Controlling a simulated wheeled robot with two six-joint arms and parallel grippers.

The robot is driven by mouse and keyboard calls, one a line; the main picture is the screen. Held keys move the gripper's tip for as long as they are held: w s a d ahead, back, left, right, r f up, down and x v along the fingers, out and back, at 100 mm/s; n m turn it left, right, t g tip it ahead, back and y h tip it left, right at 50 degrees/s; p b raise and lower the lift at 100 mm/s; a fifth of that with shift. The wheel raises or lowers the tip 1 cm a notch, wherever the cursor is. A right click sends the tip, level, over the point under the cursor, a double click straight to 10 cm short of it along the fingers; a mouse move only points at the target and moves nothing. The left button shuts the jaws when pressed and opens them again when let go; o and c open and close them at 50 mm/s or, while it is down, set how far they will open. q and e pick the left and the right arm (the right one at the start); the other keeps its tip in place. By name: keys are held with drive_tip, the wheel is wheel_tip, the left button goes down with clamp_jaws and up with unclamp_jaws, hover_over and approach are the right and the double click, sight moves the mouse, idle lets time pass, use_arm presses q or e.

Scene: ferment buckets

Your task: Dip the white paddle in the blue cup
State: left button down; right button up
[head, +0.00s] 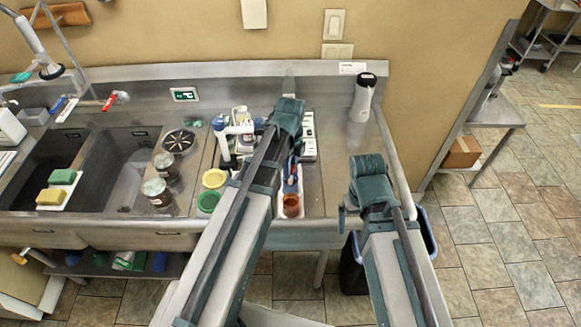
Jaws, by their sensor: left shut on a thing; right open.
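My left gripper (289,104) is over the back of the steel counter, beyond the forearm. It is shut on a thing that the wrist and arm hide. I cannot make out the white paddle with certainty. A blue item (293,166) shows just right of the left arm, partly hidden; I cannot tell whether it is the blue cup. My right gripper (345,212) is open and empty at the counter's front right corner, its fingers mostly hidden by its wrist.
A reddish-brown cup (291,206) stands at the front of a white tray. Yellow (214,178) and green (207,201) round containers stand left of my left arm. A white-and-blue device (234,129) stands behind them.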

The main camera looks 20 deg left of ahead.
use_arm(q)
drive_tip(key=shift+r+p, duration=3.65)
drive_tip(key=shift+r, duration=0.2)
